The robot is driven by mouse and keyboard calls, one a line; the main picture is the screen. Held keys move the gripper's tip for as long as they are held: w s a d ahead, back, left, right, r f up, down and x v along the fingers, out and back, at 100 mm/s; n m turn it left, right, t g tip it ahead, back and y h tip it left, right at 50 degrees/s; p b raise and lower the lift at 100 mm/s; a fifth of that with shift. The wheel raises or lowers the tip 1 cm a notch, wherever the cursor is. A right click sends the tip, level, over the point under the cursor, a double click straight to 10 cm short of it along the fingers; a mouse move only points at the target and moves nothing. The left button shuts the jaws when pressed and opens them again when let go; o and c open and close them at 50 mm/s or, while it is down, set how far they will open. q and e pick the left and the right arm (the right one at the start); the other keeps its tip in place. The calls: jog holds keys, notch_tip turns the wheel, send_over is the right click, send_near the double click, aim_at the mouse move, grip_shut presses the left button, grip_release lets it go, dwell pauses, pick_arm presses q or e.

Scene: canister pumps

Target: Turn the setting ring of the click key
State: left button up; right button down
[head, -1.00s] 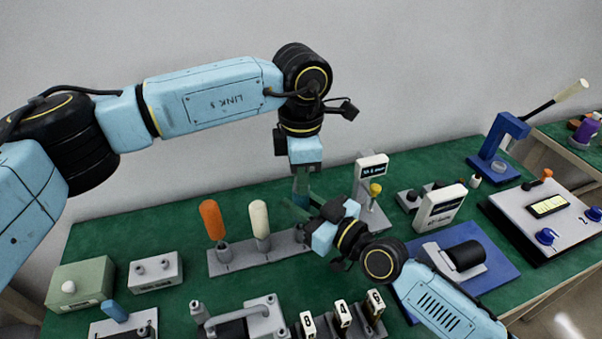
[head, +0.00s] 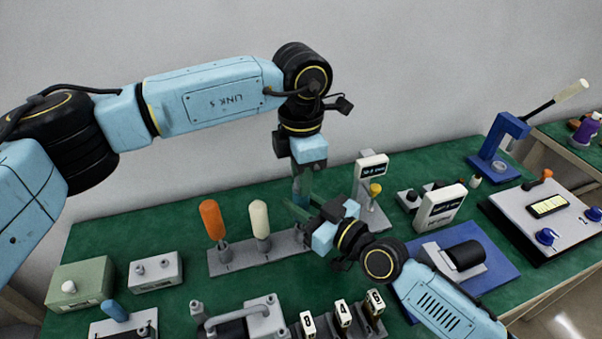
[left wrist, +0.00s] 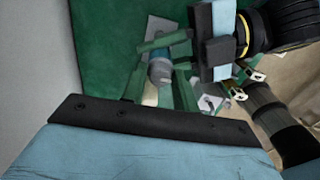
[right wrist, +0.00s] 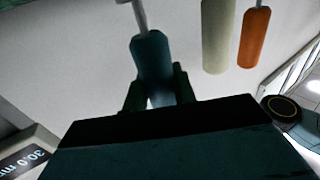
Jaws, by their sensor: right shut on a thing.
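The click key (head: 297,187) has a blue-teal handle and stands at the right end of a grey rack (head: 235,262), mostly hidden by my grippers in the head view. In the left wrist view its grey end (left wrist: 158,70) faces the camera, lying between the green fingers of my left gripper (left wrist: 160,90). These fingers stand apart, above it. My right gripper (head: 300,212) comes in from the right, its fingers shut on the click key. The handle (right wrist: 153,58) shows between those fingers in the right wrist view. The setting ring is too small to make out clearly.
An orange-handled tool (head: 212,220) and a cream-handled tool (head: 259,220) stand in the same rack, to the left. A display stand (head: 372,168) is close behind on the right. Number blocks (head: 343,315) and a grey handled fixture (head: 240,325) lie in front.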

pick_arm(q)
jog(key=shift+o, duration=1.3)
notch_tip(320, 180, up, 12)
pick_arm(e)
jog(key=c, duration=1.1)
grip_release()
jog(key=shift+o, duration=0.2)
